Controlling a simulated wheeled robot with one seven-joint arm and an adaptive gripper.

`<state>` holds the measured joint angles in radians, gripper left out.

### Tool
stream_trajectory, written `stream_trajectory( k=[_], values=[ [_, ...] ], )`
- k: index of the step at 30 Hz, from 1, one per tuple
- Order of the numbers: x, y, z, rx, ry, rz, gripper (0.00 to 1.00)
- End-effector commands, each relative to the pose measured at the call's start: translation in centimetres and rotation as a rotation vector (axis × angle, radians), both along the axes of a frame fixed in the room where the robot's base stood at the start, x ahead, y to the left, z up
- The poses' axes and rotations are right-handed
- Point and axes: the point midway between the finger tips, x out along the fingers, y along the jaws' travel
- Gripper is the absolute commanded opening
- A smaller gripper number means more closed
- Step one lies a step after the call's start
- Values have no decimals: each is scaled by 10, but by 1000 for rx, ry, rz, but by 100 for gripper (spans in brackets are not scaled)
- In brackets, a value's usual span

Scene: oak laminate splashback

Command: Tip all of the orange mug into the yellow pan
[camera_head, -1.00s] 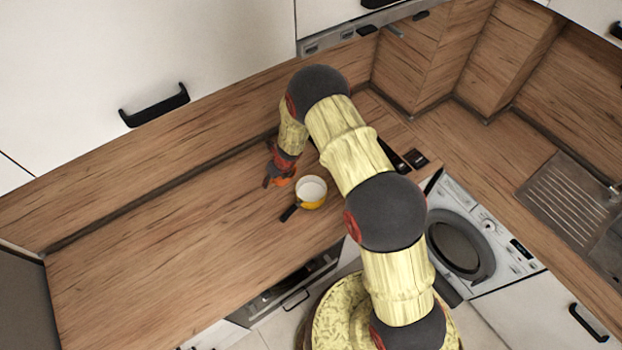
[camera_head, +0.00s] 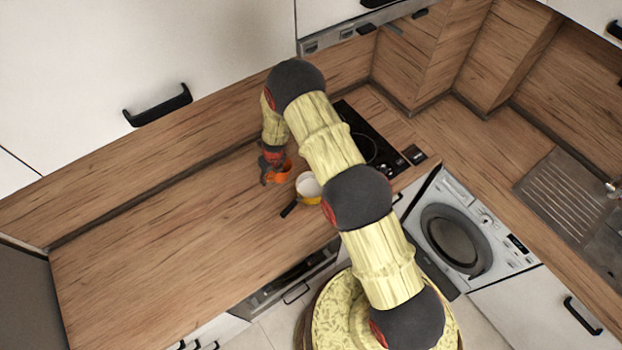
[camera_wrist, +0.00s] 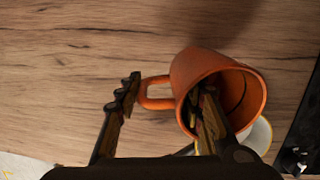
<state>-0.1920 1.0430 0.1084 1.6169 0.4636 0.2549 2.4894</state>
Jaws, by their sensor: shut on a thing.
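The orange mug (camera_head: 283,174) is at my gripper (camera_head: 266,170) in the head view, just up and left of the yellow pan. In the wrist view the mug (camera_wrist: 192,68) has its mouth facing the camera and its handle to the left. My gripper (camera_wrist: 165,97) is shut on the mug: one finger is inside it, the other is outside beyond the handle. I cannot make out any contents. The yellow pan (camera_head: 312,200), white inside with a dark handle, stands on the counter, its right side hidden by my arm. Part of it shows behind the mug in the wrist view (camera_wrist: 262,135).
A black hob (camera_head: 368,145) lies to the right of the pan, partly behind my arm. The wooden counter (camera_head: 150,240) is clear to the left. The splashback (camera_head: 170,155) runs close behind my gripper. A sink (camera_head: 570,195) is far right.

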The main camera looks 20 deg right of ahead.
Motion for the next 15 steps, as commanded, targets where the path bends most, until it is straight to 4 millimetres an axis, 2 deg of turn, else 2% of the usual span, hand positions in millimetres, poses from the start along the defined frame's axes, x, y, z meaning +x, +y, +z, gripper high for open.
stream_trajectory(
  k=[15],
  values=[
    [4,7,-11,-98,82,5,0]
  ],
)
